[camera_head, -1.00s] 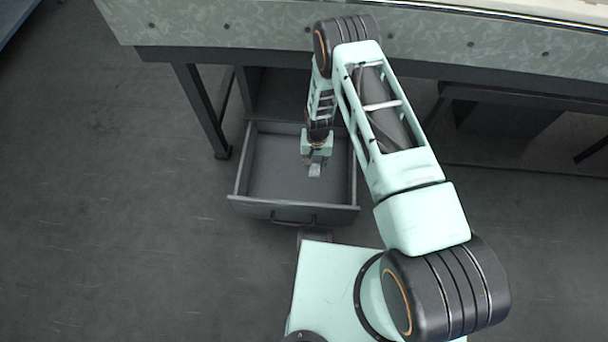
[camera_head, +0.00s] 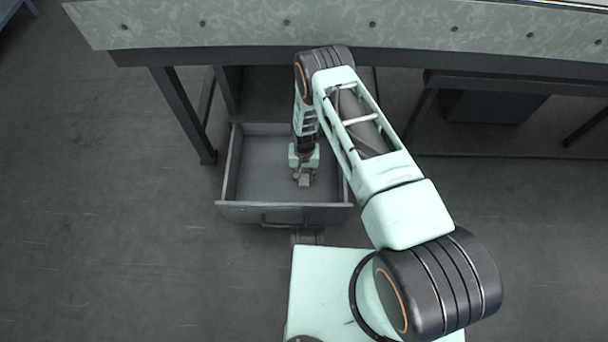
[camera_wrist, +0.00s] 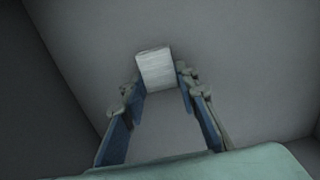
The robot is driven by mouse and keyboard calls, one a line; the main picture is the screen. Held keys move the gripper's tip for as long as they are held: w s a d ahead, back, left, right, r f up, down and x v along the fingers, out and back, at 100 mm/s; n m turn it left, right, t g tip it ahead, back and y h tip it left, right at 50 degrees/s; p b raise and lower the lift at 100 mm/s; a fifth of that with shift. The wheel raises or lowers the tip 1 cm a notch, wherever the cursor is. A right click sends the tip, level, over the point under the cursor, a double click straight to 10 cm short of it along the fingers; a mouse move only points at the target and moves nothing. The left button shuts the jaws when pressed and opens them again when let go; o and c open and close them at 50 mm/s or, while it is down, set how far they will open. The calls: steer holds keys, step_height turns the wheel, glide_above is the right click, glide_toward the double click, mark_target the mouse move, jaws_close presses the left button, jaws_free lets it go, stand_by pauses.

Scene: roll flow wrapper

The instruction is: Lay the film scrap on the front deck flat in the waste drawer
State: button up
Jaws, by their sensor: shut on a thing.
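The waste drawer (camera_head: 250,180) is pulled open below the machine's deck. My gripper (camera_head: 304,182) points down inside the drawer, right of its middle. In the wrist view my gripper (camera_wrist: 160,85) is shut on the film scrap (camera_wrist: 155,70), a small pale rectangular piece held at the fingertips. The scrap sticks out beyond the fingers, over the grey drawer floor. In the head view the scrap is too small to make out clearly against the fingers. I cannot tell whether it touches the drawer floor.
The drawer's front wall (camera_head: 285,214) with its handle stands on the near side. The machine's deck edge (camera_head: 200,28) overhangs at the back, above the drawer. A table leg (camera_head: 185,115) stands left of the drawer. The drawer's left part is bare.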

mark_target(304, 177)
steer(key=o, duration=0.7)
step_height(304, 177, up, 12)
steer(key=p, duration=0.4)
steer(key=shift+r, duration=0.15)
